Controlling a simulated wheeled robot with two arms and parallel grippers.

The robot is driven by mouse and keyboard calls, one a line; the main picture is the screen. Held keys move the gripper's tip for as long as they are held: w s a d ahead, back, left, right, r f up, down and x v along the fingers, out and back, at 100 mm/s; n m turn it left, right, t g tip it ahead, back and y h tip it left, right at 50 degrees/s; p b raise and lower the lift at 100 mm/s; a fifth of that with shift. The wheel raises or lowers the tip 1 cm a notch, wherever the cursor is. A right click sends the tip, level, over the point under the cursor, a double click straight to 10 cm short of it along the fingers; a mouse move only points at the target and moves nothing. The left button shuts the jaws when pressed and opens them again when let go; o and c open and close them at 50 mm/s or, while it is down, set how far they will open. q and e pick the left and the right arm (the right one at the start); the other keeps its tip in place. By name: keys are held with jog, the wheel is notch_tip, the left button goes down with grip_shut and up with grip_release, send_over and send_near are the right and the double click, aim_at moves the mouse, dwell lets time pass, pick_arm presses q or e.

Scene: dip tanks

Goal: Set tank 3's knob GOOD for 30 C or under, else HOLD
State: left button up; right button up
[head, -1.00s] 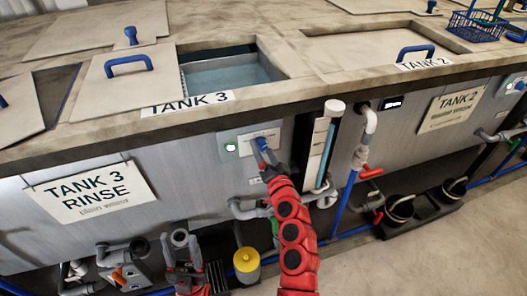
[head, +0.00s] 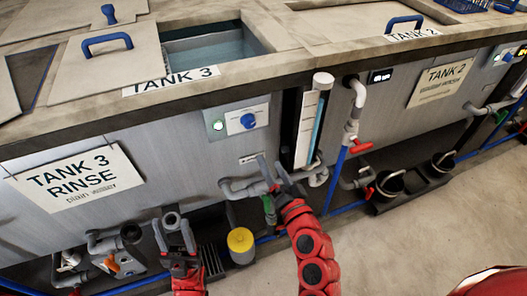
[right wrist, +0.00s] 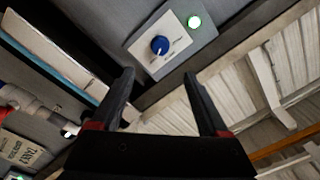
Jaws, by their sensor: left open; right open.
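Tank 3's blue knob (head: 248,121) sits on a pale plate on the tank front, beside a lit green-white lamp (head: 218,125). The right wrist view also shows the knob (right wrist: 159,45) with a pale mark on it; its lettering is too small to read. My right gripper (head: 273,165) is open and empty, below the knob and apart from it. In the right wrist view its open fingers (right wrist: 158,75) point toward the plate. My left gripper (head: 172,226) is open and empty, low in front of the tank. No tank 3 temperature is legible.
A sight tube (head: 321,82) and grey pipes (head: 240,187) stand right of and below the knob. A small dark display (head: 380,76) is further right, its digits unreadable. A yellow-topped canister (head: 240,241) is below. Floor at right is clear.

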jog(key=shift+v, duration=1.25)
